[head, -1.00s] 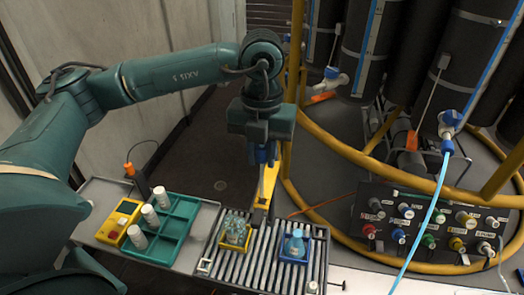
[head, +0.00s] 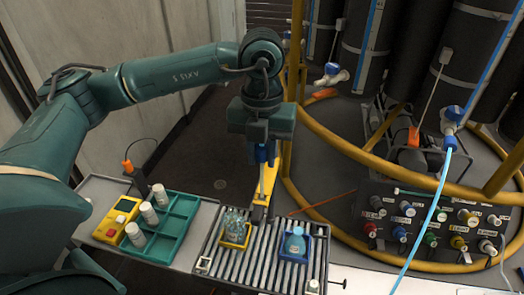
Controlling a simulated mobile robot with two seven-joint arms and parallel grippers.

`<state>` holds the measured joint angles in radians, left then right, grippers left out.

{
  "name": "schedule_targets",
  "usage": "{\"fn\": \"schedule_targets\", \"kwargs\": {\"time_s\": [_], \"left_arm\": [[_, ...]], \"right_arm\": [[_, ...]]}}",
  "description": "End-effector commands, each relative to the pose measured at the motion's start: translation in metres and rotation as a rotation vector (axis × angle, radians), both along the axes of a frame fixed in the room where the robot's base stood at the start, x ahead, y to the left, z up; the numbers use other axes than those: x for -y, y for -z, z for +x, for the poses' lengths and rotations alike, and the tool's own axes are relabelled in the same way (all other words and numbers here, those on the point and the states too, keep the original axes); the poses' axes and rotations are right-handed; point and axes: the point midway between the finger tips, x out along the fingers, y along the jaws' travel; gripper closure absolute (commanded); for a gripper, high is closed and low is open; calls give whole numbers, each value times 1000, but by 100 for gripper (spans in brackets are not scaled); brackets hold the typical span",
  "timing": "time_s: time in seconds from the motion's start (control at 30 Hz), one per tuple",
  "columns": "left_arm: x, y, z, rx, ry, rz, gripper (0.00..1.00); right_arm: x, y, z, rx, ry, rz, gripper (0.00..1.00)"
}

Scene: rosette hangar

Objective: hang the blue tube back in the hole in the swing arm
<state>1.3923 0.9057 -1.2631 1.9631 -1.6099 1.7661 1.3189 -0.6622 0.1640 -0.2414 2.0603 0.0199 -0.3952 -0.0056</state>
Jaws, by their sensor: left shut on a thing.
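My left gripper (head: 261,146) points down over the back end of the roller conveyor. It is shut on the blue tube (head: 262,154), of which only a short blue part shows below the gripper body. The yellow swing arm (head: 268,179) lies directly below and behind the tube, ending in a dark part at the conveyor's back edge. The hole in it cannot be made out, and I cannot tell whether the tube is in it or above it. My right gripper is out of view.
A green rack (head: 183,207) with white bottles stands left. Yellow railing (head: 330,142) and a connector panel (head: 384,193) are close on the right.

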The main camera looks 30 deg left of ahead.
Motion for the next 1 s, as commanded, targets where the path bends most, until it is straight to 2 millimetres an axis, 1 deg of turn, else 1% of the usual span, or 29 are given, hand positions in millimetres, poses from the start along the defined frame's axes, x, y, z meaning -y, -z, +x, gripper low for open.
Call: {"fn": "schedule_targets", "kwargs": {"time_s": [0.03, 0.3, 0.6, 0.7, 1.0], "left_arm": [[0, 5, 0, 0, 1, 0, 98], [0, 15, 0, 0, 1, 0, 98], [0, 15, 0, 0, 1, 0, 98], [0, 15, 0, 0, 1, 0, 98], [0, 26, 0, 0, 1, 0, 98]], "right_arm": [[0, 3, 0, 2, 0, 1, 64], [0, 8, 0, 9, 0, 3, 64], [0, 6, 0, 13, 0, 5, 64], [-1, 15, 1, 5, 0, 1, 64], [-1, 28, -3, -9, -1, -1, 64]]}}
